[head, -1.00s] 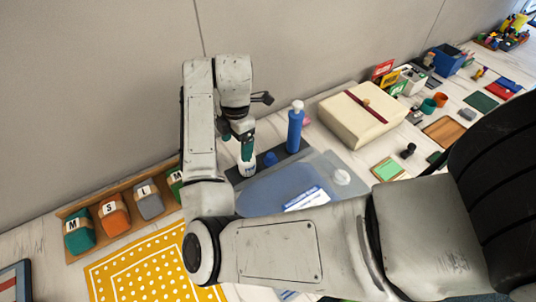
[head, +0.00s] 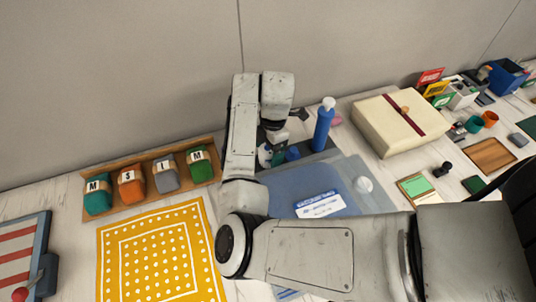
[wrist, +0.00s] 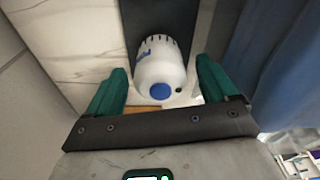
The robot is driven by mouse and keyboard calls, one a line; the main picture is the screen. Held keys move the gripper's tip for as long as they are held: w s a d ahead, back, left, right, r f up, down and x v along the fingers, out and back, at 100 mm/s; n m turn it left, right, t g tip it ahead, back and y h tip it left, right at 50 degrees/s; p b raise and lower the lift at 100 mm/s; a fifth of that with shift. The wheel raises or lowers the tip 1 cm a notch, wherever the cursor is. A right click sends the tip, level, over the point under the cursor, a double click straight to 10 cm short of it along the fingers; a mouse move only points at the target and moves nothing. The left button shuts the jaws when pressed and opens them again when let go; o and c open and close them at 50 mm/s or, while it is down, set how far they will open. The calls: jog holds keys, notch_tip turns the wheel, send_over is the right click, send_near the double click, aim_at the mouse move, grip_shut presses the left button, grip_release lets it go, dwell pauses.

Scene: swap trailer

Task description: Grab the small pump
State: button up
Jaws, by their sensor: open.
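The small pump looks to be the white rounded cylinder (wrist: 160,72) with dark slots and a blue round button in the wrist view. It lies between the two green fingers of my open gripper (wrist: 162,68). Gaps show on both sides, so it is not gripped. In the head view, a small white piece (head: 264,155), likely the same pump, shows on the dark mat (head: 318,154) at the back, left of the blue cap (head: 292,153). My gripper (head: 272,150) is down beside it there, mostly hidden behind my arm.
A blue bottle with a white top (head: 323,128) stands close on the right. A cream box (head: 400,122) is farther right. A wooden tray (head: 145,207) of labelled colored bags and a yellow dotted mat (head: 160,255) lie left. The wall is close behind.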

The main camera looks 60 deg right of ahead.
jog(key=shift+a+f, duration=0.15)
jog(key=shift+f, duration=1.15)
jog(key=shift+c, duration=0.4)
jog(key=c, duration=1.2)
